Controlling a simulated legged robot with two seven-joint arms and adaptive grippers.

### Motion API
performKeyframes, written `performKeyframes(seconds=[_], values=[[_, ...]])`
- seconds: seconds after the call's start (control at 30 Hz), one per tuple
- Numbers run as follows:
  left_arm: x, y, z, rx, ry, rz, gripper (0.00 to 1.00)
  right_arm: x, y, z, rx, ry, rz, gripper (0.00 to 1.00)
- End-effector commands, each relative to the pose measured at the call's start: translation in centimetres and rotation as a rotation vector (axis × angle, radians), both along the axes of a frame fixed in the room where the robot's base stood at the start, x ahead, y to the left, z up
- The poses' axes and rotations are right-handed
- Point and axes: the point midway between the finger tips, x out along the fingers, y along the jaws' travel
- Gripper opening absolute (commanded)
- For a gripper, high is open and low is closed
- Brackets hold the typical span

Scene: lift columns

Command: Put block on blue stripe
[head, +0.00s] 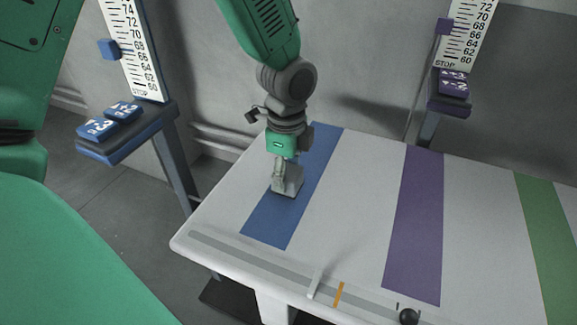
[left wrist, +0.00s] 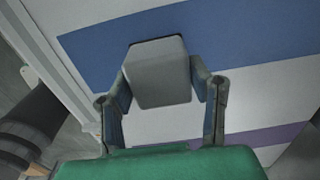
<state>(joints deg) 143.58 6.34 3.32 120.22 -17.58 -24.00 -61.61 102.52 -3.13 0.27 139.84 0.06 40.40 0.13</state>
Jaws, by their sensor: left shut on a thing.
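The block (head: 290,184) is light grey and box-shaped. It is in my left gripper (head: 286,176), which points down at the table and is shut on it. In the left wrist view the block (left wrist: 158,72) sits between the two fingers of my left gripper (left wrist: 162,84). There it overlaps both the blue stripe (left wrist: 95,52) and the white surface beside it. My right gripper is out of view.
The white table (head: 345,190) also bears a purple stripe (head: 415,225) and a green stripe (head: 550,240). A slider handle (head: 315,284) and a black knob (head: 408,316) are at its front edge. Lift columns with a blue platform (head: 125,132) and a purple platform (head: 450,95) stand behind.

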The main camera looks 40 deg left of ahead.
Motion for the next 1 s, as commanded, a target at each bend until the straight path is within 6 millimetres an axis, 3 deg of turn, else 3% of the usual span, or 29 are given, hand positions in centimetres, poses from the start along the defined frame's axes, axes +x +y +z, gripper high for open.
performKeyframes(seconds=[0.2,0.53,0.57,0.6,1.0], values=[[0.1,0.0,-2.7,0.0,0.0,0.002,0.0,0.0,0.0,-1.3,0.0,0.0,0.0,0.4],[0.1,0.0,-2.8,0.0,-0.001,0.001,0.0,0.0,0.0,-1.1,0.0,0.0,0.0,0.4],[0.0,0.0,-2.9,0.001,0.001,0.001,0.57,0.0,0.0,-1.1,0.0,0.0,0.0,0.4],[0.0,0.0,-2.8,0.001,0.001,0.001,0.67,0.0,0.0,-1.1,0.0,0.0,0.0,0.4],[0.0,0.0,-2.2,0.0,0.001,0.001,0.67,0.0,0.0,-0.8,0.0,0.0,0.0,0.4]])
